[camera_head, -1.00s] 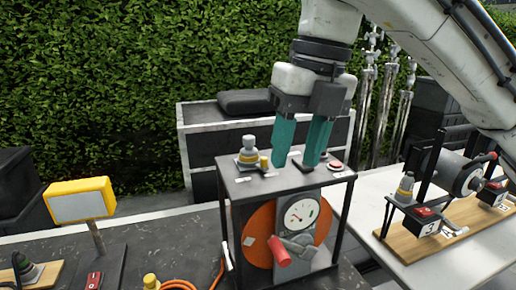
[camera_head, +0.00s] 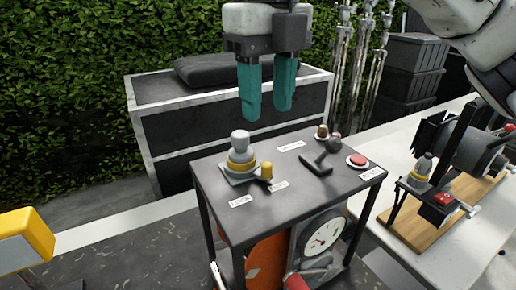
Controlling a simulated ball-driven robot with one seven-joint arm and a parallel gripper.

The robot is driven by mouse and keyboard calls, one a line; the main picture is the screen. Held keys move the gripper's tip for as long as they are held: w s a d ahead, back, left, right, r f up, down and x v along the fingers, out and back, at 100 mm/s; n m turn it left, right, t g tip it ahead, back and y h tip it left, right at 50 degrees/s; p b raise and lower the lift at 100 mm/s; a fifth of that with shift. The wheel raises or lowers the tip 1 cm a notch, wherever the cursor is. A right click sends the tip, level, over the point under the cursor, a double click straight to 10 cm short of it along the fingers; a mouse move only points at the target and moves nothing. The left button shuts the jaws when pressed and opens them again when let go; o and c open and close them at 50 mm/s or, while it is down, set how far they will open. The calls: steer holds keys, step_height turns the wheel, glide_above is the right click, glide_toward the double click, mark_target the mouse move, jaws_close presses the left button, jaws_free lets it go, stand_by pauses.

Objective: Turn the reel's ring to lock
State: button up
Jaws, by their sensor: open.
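The reel (camera_head: 268,262) is an orange drum inside a dark frame, with a round dial (camera_head: 321,233) on its front. On the frame's top plate stands a grey knob with a yellow ring (camera_head: 241,160) around its base. A small yellow-tipped lever (camera_head: 266,171) sticks out to its right, between two white labels; one, at the front left, seems to read LOCK (camera_head: 241,201). My gripper (camera_head: 267,112) points down with two teal fingers apart and empty. In the picture it is above and slightly right of the knob, touching nothing.
On the same plate are a black lever (camera_head: 318,163) and a red button (camera_head: 357,160). A bench with another reel unit (camera_head: 440,190) stands at right. A dark cabinet (camera_head: 165,115) with a cushion is behind. A yellow sign (camera_head: 24,240) is at lower left.

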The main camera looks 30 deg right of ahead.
mark_target(266, 164)
step_height(266, 164, down, 10)
steer(key=shift+f+b, duration=0.1)
steer(key=shift+b, duration=0.3)
jaws_close()
stand_by(0.4)
